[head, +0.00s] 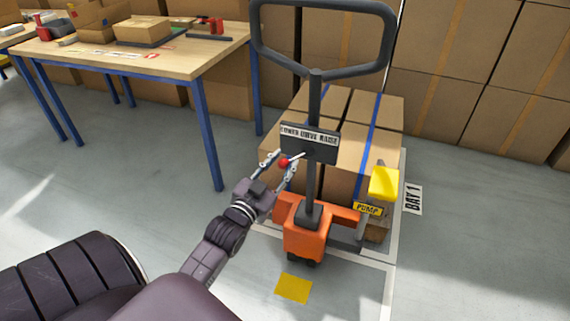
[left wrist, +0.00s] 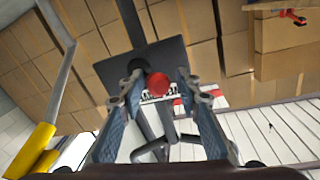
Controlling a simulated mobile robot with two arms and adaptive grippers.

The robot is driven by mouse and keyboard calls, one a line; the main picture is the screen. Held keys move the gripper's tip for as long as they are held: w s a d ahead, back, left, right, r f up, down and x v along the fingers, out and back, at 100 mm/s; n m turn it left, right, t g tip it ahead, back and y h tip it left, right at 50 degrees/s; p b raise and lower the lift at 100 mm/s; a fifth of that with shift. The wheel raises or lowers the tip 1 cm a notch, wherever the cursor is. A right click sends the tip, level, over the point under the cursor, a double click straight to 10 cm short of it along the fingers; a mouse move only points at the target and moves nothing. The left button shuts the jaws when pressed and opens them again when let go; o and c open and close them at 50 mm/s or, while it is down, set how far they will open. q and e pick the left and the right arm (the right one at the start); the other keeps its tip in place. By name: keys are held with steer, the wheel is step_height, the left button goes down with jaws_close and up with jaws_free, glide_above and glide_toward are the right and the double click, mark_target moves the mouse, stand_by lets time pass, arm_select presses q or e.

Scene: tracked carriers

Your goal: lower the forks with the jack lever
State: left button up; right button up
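The pallet jack (head: 303,230) is orange with a dark upright handle and a loop grip (head: 340,72). A dark plate (head: 309,142) on the handle carries a label reading roughly "LOWER DRIVE RAISE". The jack lever, a pale rod with a red knob (head: 284,162), sticks out from the plate toward the left. My left gripper (head: 280,168) has its fingers apart on either side of the red knob. In the left wrist view the knob (left wrist: 158,84) sits between the open fingertips, with gaps visible at both sides. The forks are hidden under the boxes. My right gripper is not in view.
Cardboard boxes (head: 345,112) with a blue strap stand behind the handle. A yellow pedal (head: 384,183) marked "PUMP" is at the jack's right. A wooden table (head: 170,62) with blue legs stands at left. Stacked boxes line the back. Floor between table and jack is clear.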

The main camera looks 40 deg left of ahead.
arm_select(q)
steer(key=shift+o, duration=0.3)
steer(key=shift+s+a, duration=0.1)
steer(key=shift+f, duration=0.1)
steer(key=shift+s+d, duration=0.25)
steer(key=s+d, duration=0.1)
steer(key=s, duration=1)
steer(key=shift+s+d, duration=0.15)
steer(key=shift+d, duration=0.2)
